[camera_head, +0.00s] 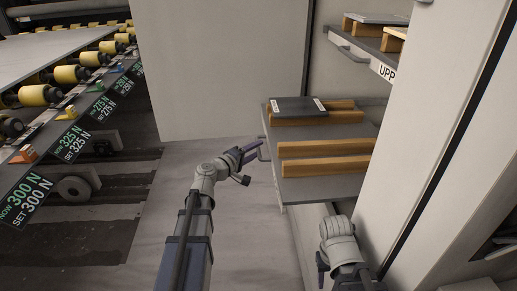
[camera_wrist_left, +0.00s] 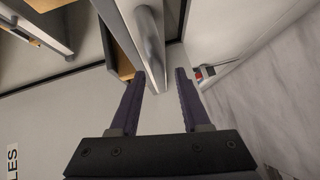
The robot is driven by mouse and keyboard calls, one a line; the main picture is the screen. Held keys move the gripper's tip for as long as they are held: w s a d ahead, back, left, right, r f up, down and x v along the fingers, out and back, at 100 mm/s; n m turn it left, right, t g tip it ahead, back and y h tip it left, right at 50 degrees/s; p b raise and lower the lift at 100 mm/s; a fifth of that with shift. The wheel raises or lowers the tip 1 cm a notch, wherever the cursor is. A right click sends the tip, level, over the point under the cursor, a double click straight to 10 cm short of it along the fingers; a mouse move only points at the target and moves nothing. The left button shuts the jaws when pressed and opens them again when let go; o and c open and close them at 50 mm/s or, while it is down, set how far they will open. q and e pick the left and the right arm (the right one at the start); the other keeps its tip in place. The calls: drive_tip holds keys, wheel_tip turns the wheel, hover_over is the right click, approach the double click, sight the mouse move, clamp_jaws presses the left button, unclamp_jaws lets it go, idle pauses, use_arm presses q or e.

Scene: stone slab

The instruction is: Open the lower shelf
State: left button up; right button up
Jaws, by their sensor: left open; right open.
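The lower shelf (camera_head: 328,188) is a grey board that sticks out of the cabinet at the centre right of the head view. It bears wooden battens (camera_head: 325,148) and a dark slab (camera_head: 299,106). Its handle (camera_head: 263,143) is on its left front edge. My left gripper (camera_head: 249,152) is open at this handle. In the left wrist view, a grey bar (camera_wrist_left: 150,40) lies between and just beyond my open left fingertips (camera_wrist_left: 156,75); I cannot tell whether they touch it. My right gripper (camera_head: 321,268) is low, below the shelf, apart from it, and partly hidden.
The upper shelf (camera_head: 366,58), labelled "UPP…", has a handle (camera_head: 346,47) and is at the upper right. A pale cabinet panel (camera_head: 440,130) stands right of the lower shelf. A roller conveyor (camera_head: 70,75) with display signs runs along the left. Floor left of the shelf is clear.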

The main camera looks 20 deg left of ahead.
use_arm(q)
drive_tip(key=v, duration=0.6)
drive_tip(key=shift+p, duration=0.3)
